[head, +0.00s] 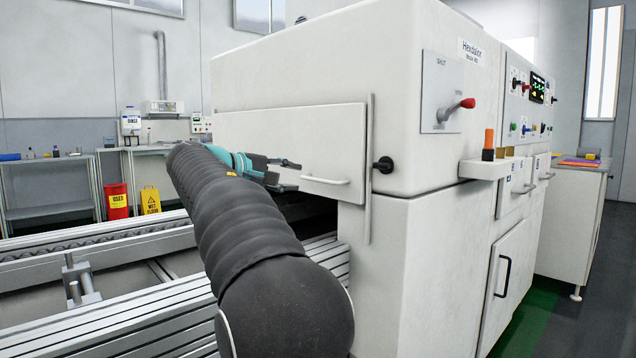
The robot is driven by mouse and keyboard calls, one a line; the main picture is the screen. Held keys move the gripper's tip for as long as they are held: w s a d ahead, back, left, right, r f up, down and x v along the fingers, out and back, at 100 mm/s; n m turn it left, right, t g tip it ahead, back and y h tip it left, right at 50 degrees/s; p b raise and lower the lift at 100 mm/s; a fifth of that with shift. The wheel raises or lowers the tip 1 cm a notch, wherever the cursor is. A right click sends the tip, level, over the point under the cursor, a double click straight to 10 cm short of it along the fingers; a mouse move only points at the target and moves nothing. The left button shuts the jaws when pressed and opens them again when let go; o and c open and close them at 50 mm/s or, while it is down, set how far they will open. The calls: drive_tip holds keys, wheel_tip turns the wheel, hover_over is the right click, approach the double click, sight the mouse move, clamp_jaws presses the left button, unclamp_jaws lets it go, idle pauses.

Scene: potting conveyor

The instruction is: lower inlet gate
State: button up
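The inlet gate (290,135) is a wide white panel on the end face of the large white machine. It stands raised, with a dark opening (318,207) below it. A pale bar handle (326,182) sits at its lower right. My gripper (296,176) is in front of the gate, just left of the handle. Its two dark fingers look spread apart with nothing seen between them. The fingertips seem close to the handle but not around it. My dark arm hides part of the gripper and the gate's lower left.
A black knob (384,165) sits beside the vertical rail (369,170) right of the gate. A red-tipped lever (466,103) is on a SHUT plate on the machine's side. The conveyor (120,325) runs below. A red bin (117,201) and yellow wet-floor sign (150,200) stand behind.

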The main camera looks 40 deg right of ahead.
sight(317, 180)
drive_tip(key=x, duration=0.9)
drive_tip(key=shift+d, duration=0.2)
clamp_jaws()
